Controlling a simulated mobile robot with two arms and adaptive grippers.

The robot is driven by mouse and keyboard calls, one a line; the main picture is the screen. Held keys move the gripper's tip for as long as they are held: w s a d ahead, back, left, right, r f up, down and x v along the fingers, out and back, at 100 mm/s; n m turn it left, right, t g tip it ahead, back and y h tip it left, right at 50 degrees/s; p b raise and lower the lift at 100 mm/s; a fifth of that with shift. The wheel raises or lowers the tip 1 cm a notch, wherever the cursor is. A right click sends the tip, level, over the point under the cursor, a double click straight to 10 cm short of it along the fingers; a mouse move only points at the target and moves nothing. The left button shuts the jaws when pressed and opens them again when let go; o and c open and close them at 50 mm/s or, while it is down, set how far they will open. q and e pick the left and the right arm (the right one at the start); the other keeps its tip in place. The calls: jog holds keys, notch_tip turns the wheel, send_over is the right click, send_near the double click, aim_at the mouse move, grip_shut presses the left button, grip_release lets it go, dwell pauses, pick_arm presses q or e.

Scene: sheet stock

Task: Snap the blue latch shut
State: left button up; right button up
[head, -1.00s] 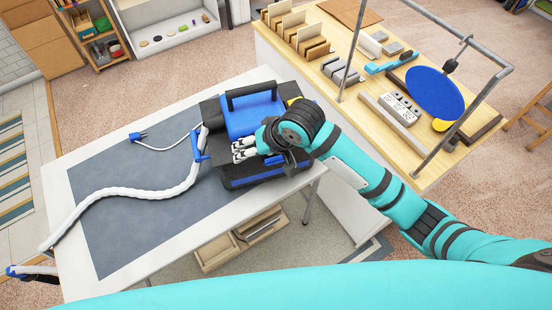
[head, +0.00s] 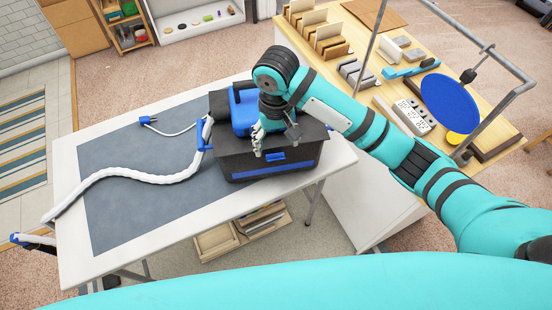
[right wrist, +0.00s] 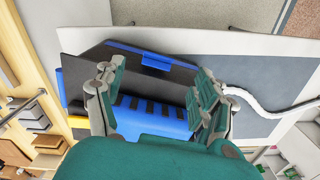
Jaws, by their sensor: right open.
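A black and dark grey box with a blue top (head: 242,112) stands on the table. A small blue latch (head: 275,157) shows on its front side, near the upper edge; it also shows as a blue tab on the blue strip in the right wrist view (right wrist: 155,62). I cannot tell how far it stands out. My right gripper (head: 274,138) points down over the front of the box, close above the latch. In the right wrist view my right gripper (right wrist: 157,82) is open, its fingers wide apart with nothing between the tips. My left gripper is out of view.
A white hose (head: 130,182) runs left across the grey mat (head: 150,215) on the white table (head: 325,160). A plug (head: 148,120) lies behind it. A wooden bench (head: 455,90) with a metal frame stands at the right. The mat left of the box is mostly clear.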

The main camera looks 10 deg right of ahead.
aim_at(276, 159)
notch_tip(276, 159, down, 9)
jog(key=shift+p, duration=0.85)
jog(key=c, duration=1.2)
jog(key=shift+w+r+g, duration=0.35)
jog(key=shift+w+g, duration=0.2)
jog(key=shift+g, duration=0.45)
jog(key=shift+w+r+g, duration=0.2)
jog(key=shift+w+g, duration=0.35)
jog(key=shift+g, duration=0.55)
jog(key=o, duration=1.2)
jog(key=v, duration=1.2)
